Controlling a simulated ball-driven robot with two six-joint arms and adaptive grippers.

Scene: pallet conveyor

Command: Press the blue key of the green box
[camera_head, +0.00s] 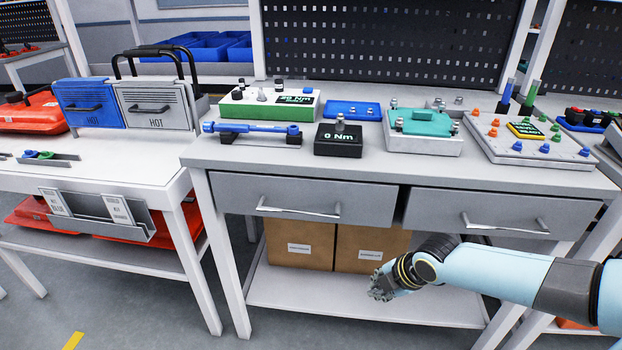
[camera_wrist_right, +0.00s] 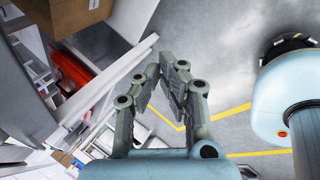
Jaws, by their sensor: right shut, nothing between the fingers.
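A green box (camera_head: 250,108) with a white top stands at the back left of the workbench. Its top carries several silver and dark knobs and a display reading about 20 Nm. My right gripper (camera_head: 380,289) is below and in front of the bench's drawers, well apart from the green box. It is shut and empty, and its fingers also show in the right wrist view (camera_wrist_right: 174,68). My left gripper is not in view.
On the workbench (camera_head: 205,155) are a blue torque wrench (camera_head: 262,128), a black 0 Nm box (camera_head: 339,146), a blue tray (camera_head: 338,110), a teal-topped block (camera_head: 423,122) and a studded panel (camera_head: 508,150). Drawers with handles front the bench. Cardboard boxes (camera_head: 300,245) sit on the lower shelf.

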